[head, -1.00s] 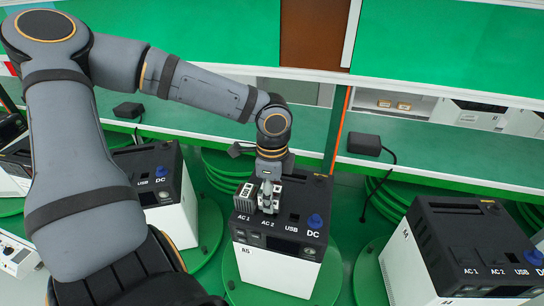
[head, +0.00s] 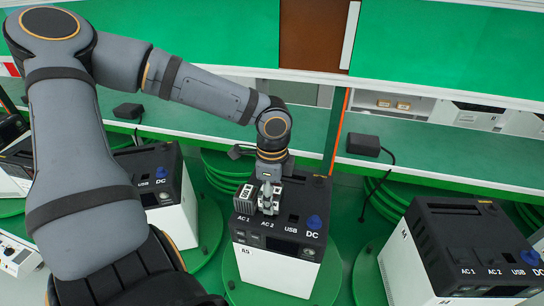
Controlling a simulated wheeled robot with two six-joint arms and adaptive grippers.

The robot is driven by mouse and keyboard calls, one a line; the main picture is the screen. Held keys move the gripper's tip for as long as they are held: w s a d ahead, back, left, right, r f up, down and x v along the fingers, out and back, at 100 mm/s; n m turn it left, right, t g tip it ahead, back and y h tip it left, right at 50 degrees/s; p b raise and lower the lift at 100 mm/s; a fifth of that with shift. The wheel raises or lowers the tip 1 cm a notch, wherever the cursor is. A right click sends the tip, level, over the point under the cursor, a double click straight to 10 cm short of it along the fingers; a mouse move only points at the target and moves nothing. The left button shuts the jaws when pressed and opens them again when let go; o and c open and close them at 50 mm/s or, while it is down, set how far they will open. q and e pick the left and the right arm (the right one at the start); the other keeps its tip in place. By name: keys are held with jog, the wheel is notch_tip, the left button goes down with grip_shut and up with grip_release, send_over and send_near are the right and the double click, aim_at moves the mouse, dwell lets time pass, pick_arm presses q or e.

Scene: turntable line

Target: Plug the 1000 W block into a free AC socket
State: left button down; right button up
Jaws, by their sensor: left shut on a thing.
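The power station (head: 275,272) labelled A5 stands on a green turntable in the middle of the head view. Its black top carries the labels AC 1, AC 2, USB and DC, with a blue cap at DC. My left gripper (head: 268,205) points down over the AC side of that top and is shut on a small grey block (head: 246,200). The block sits at or just above AC 1; I cannot tell whether it is seated. The gripper hides part of AC 2. The block's wattage marking is too small to read. My right gripper is not in view.
Another power station (head: 400,262) stands at the right, and one (head: 178,215) at the left is partly behind my left arm. Black adapters with cables (head: 364,144) lie on the green shelf (head: 440,165) behind. Several stacked green discs stand below the shelf.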

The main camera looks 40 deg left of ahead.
pick_arm(q)
jog(key=shift+f+b, duration=0.5)
jog(key=shift+f, duration=0.8)
dwell(0.4)
jog(key=shift+c, duration=2.4)
grip_release()
notch_tip(320, 180, up, 12)
jog(key=shift+d+r, duration=0.1)
